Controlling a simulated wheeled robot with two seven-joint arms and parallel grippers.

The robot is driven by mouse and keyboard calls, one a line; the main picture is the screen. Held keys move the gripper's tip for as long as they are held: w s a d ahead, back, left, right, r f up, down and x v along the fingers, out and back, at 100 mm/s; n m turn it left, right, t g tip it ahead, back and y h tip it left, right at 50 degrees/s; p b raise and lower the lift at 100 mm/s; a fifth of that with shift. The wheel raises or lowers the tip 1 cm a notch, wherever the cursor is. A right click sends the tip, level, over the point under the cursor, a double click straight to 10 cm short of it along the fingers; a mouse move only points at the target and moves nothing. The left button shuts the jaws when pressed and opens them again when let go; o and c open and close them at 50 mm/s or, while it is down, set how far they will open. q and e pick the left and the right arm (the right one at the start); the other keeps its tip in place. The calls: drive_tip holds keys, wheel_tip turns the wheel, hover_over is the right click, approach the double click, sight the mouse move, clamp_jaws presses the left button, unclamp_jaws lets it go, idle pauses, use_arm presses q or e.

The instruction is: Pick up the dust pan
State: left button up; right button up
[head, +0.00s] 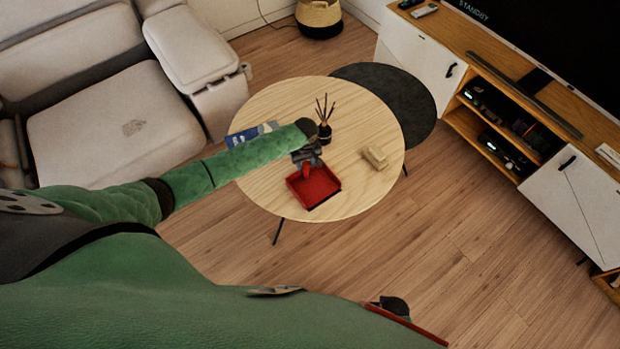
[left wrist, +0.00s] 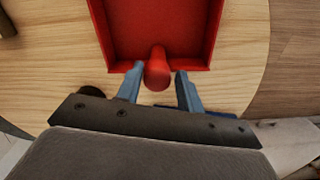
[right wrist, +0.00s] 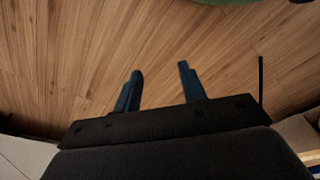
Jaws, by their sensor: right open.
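The red dust pan (head: 314,189) lies on the round wooden table, near its front edge. Its short, rounded handle (left wrist: 158,68) points toward my left gripper. My left gripper (head: 306,160) is over the table at the handle end. In the left wrist view, its two blue-grey fingers (left wrist: 158,90) stand apart, one on each side of the handle, with gaps visible. My right gripper (right wrist: 160,85) is open and empty, with bare wood floor beyond its fingers in the right wrist view.
The round table (head: 262,180) also carries a dark reed diffuser (head: 325,132), a tan block (head: 375,157) and a blue booklet (head: 240,136). A dark round side table (head: 400,95) adjoins it. A sofa (head: 115,125) stands left and a TV cabinet (head: 575,195) right. Floor in front is clear.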

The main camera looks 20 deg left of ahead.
use_arm(q)
wheel_tip(320, 180, down, 4)
drive_tip(key=shift+w+d+r+p, duration=0.1)
drive_tip(key=shift+p, duration=0.6)
drive_tip(key=shift+f, duration=0.5)
clamp_jaws()
use_arm(e)
drive_tip(key=f, duration=0.2)
drive_tip(key=d+f, duration=0.1)
drive_tip(key=f, duration=0.1)
drive_tip(key=shift+s, duration=0.4)
use_arm(q)
drive_tip(key=shift+r, duration=0.1)
